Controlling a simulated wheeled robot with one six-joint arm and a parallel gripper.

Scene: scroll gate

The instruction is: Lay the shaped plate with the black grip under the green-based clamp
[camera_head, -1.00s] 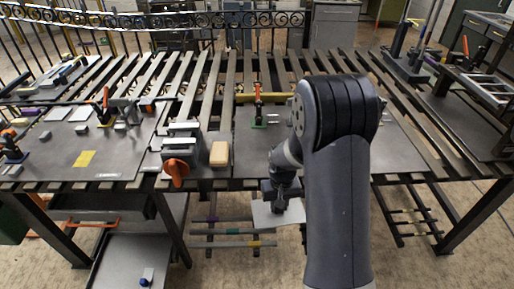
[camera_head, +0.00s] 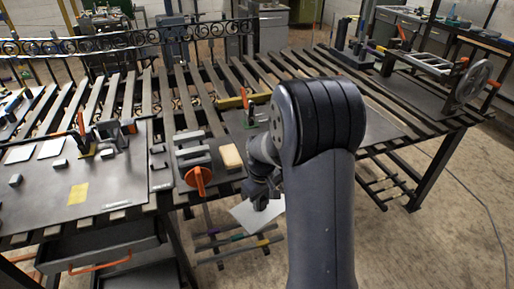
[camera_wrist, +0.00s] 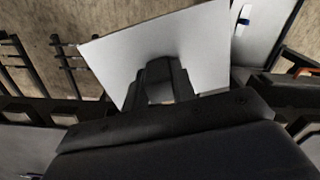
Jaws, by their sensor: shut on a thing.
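The pale shaped plate (camera_head: 250,217) hangs from my gripper (camera_head: 263,192) in front of the slatted table's near edge, lower than the tabletop. In the wrist view the plate (camera_wrist: 150,45) reaches out beyond the jaws (camera_wrist: 160,88), which are shut on its dark grip. The grip is mostly hidden by the jaws. The green-based clamp, with a red upright handle (camera_head: 246,103), stands on the dark table sheet behind and slightly left of my gripper. Its base is partly seen beside my arm; the space under its pad is too small to make out.
A grey vise (camera_head: 193,158) with an orange knob and a tan block (camera_head: 230,157) stand left of my gripper. Another orange-handled clamp (camera_head: 82,127) is farther left. Bars hang below the table edge. A frame with a handwheel (camera_head: 473,82) stands at the right.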

